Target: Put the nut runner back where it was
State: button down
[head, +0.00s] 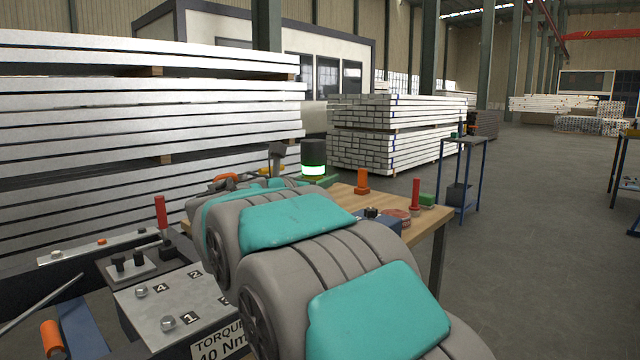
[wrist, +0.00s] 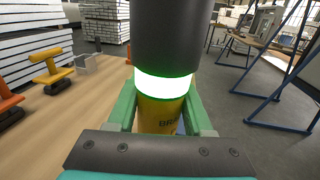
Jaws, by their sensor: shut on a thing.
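The nut runner (wrist: 165,40) has a black upper housing, a glowing white-green ring and a yellow lower body with partly hidden lettering. In the wrist view my gripper (wrist: 160,112) has its green fingers on both sides of the yellow body, shut on it. In the head view the nut runner (head: 313,154) stands upright beyond my arm, near the wooden bench (head: 340,200). My gripper's green parts (head: 320,181) show just below its ring. Its lower end is hidden, so I cannot tell whether it touches the bench.
On the bench are an orange tool (head: 362,182), a red-handled tool (head: 415,192), a blue box (head: 378,221) and a yellow tool (wrist: 52,70). A torque plate with numbered bolts (head: 172,308) is at front left. The floor to the right is open, with a blue-legged stand (head: 468,180).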

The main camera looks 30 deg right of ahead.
jog(key=shift+f, duration=0.15)
jog(key=shift+c, duration=1.5)
grip_release()
jog(key=shift+f, duration=0.2)
jog(key=shift+r, duration=0.15)
